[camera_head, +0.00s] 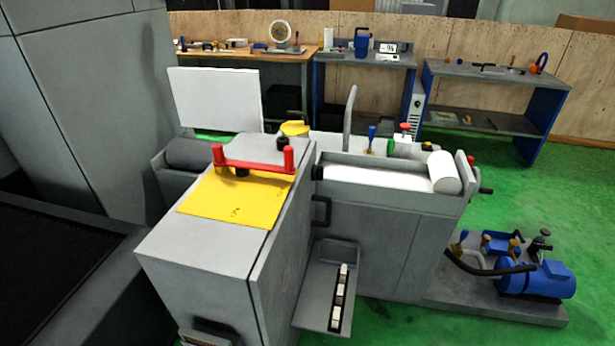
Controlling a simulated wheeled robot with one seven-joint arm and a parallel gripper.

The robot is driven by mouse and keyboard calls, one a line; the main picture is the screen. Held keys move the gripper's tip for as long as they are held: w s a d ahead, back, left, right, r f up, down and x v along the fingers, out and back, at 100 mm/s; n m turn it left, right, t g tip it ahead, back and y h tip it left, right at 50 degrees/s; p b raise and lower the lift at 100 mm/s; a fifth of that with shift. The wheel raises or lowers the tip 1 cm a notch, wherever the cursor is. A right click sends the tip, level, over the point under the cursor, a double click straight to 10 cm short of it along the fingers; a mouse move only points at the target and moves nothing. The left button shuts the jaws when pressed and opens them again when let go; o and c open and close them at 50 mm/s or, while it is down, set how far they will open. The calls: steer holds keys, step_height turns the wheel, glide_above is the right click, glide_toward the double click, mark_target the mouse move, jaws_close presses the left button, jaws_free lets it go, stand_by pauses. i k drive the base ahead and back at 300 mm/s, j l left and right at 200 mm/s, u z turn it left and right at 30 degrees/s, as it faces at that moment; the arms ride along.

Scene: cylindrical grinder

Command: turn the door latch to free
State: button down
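The grey grinder cabinet (195,248) stands in the middle of the head view. A red bar with two upright red ends (253,164) lies across its top, at the far edge of a yellow plate (232,205). A black handle (321,211) sits on the cabinet's right side. Another dark handle or recess (212,331) shows low on the front, cut by the picture's bottom edge. I cannot tell which of these parts is the door latch, or its state. My gripper is not in view.
A grinder bed with a white cylinder (445,172) extends right. A narrow tray (312,298) juts out below it. A blue pump (535,279) stands on a low base at right. Benches with tools (500,75) line the back wall.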

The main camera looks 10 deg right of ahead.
mark_target(317, 172)
steer(key=l+u, duration=0.15)
steer(key=l, duration=0.3)
steer(key=i+l+u, duration=0.1)
steer(key=l, duration=0.3)
steer(key=i+l+z, duration=0.1)
steer(key=i+l, duration=0.9)
steer(key=i, duration=0.25)
steer(key=i+l+z, duration=0.15)
steer(key=i+l, duration=0.35)
steer(key=i, duration=0.15)
